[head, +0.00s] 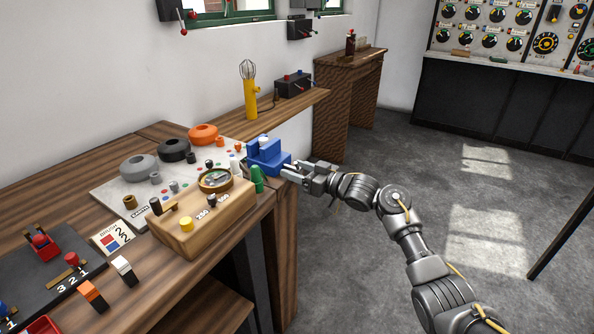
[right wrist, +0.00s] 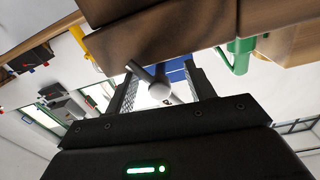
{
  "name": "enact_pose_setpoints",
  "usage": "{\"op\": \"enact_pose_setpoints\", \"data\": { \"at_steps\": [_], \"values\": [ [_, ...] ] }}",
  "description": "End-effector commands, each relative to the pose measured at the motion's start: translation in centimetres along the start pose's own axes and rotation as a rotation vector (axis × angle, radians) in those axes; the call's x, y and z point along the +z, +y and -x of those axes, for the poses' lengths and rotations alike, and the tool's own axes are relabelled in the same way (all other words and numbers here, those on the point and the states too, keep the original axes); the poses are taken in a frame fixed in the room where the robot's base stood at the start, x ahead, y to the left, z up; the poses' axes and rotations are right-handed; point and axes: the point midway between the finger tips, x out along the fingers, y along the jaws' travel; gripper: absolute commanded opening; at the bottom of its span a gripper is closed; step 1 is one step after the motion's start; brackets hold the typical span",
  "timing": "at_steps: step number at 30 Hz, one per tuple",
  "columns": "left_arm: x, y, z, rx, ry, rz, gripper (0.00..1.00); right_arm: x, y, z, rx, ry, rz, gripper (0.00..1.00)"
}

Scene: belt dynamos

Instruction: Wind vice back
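The blue vice (head: 265,155) sits at the right edge of the wooden bench. My right gripper (head: 286,171) is right at its outer side. In the right wrist view, the fingers of my right gripper (right wrist: 161,75) stand wide apart. A light grey rounded screw end with a crossing bar, the vice handle (right wrist: 160,92), lies between them. One end of the bar is close to the left finger; I cannot tell whether they touch. Blue of the vice (right wrist: 176,75) shows behind the handle. My left gripper is out of view.
A wooden box with a round dial (head: 205,208) and a green cylinder (head: 257,180) stand close to the vice. A grey panel (head: 108,193) with coloured knobs lies behind. A yellow whisk stand (head: 251,105) is on the shelf. Open floor (head: 390,150) lies right of the bench.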

Motion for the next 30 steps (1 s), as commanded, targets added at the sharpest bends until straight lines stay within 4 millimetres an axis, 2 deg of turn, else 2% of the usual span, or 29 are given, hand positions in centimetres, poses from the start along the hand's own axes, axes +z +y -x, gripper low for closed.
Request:
{"op": "enact_pose_setpoints", "data": {
  "at_steps": [1,3,14,17,21,27,30],
  "values": [
    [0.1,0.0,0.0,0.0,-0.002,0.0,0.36,0.0,0.0,0.0,0.0,0.0,0.0,0.61],
    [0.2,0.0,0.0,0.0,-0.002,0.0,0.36,0.0,0.0,0.0,0.0,0.001,0.0,0.7],
    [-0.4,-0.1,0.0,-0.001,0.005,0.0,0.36,0.0,0.1,0.6,0.001,0.001,0.001,0.7],
    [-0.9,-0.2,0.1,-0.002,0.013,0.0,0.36,0.0,0.2,1.9,0.003,0.001,0.002,0.7],
    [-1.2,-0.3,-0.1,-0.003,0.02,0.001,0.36,0.0,0.1,4.7,0.004,0.0,0.003,0.7],
    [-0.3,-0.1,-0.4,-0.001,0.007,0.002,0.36,0.0,0.0,8.4,0.002,0.0,0.003,0.7],
    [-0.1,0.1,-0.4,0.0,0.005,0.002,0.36,0.0,0.0,9.7,0.001,0.0,0.001,0.7]
  ]
}}
